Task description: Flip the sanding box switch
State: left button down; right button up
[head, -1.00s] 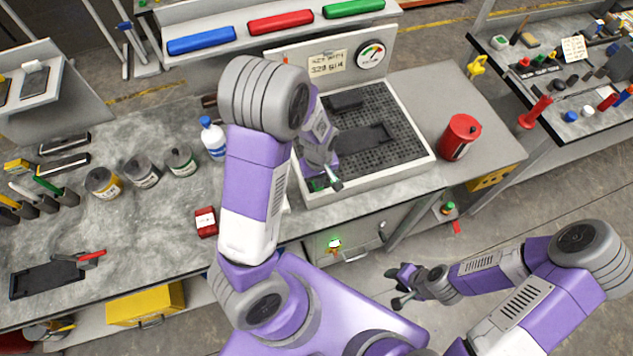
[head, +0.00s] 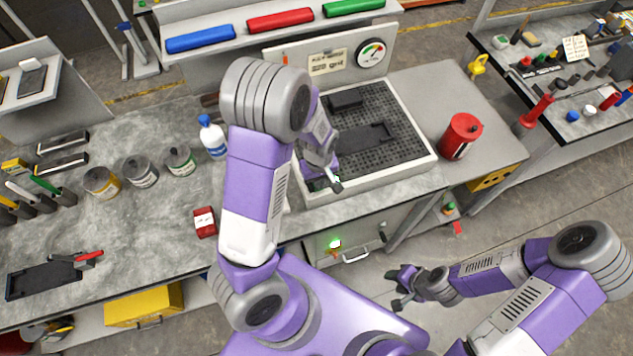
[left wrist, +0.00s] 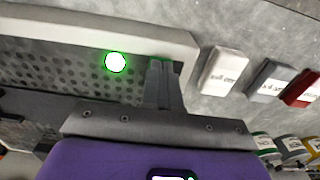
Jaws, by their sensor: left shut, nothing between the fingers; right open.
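The sanding box (head: 425,172) has a pale rim, a dark perforated bed and a back panel with a round gauge. My left gripper (head: 336,184) is shut and empty at the box's near left corner. In the left wrist view its closed fingers (left wrist: 160,70) are over the bed, close to the rim. A round lit green button (left wrist: 115,62) shows just left of the fingertips there, apart from them in the picture. A small lit green lamp (head: 335,243) is on the bench front below the box. I cannot tell which is the switch. My right gripper (head: 398,290) is open and empty, low in front of the bench.
A red can (head: 461,136) stands right of the box. A white bottle with a blue cap (head: 212,138), several small cans (head: 140,172) and a red packet (head: 205,222) stand left of my left arm. Packets (left wrist: 225,70) lie beyond the rim in the wrist view.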

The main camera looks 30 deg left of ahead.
pick_arm(q)
jog(key=shift+f, duration=0.2)
notch_tip(320, 180, up, 7)
jog(key=p, duration=0.6)
jog(key=shift+r, duration=0.1)
dwell(0.4)
